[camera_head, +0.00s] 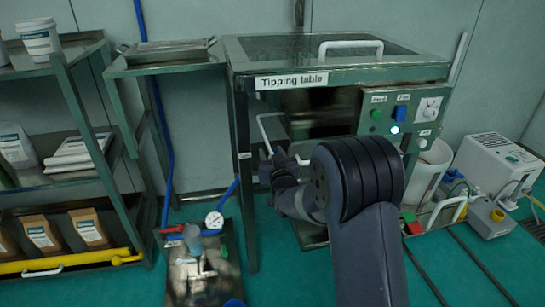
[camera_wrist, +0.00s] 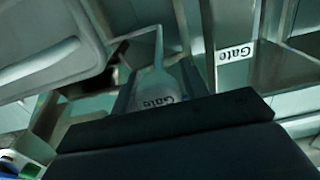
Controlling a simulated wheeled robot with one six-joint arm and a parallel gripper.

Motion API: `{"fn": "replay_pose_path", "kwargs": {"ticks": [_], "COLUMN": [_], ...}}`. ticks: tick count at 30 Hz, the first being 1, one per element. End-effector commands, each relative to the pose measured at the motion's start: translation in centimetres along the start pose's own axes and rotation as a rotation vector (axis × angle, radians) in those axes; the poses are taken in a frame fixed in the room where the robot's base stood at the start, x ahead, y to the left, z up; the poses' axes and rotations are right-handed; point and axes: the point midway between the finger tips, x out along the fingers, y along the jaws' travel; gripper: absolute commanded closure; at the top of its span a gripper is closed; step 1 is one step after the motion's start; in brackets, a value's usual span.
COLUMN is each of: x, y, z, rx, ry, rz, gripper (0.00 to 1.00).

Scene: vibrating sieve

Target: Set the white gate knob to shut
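In the wrist view a pale, pear-shaped piece (camera_wrist: 158,84) with a narrow neck stands just beyond my gripper. Its lower end carries a "Gate" label and is partly hidden. It may be the white gate knob, but I cannot tell for sure or read its setting.
The tipping table (camera_head: 345,72) stands behind my arm, with a control panel (camera_head: 402,114) of buttons and a dial at right. Shelves (camera_head: 75,165) are far left. A white machine (camera_head: 495,165) stands right.

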Motion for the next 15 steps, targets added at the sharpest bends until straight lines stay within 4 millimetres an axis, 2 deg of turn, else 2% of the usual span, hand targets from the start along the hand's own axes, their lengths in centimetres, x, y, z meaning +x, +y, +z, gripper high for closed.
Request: {"fn": "replay_pose_path", "kwargs": {"ticks": [4,11,15], "x": [-0.06,-0.13,-0.82], "y": [0.00,-0.01,-0.01], "z": [0.06,0.08,-0.03], "rx": [0.000,0.000,0.000], "ry": [-0.001,-0.002,-0.002], "rz": [0.000,0.000,0.000], "gripper": [0.46,0.46,0.46]}}
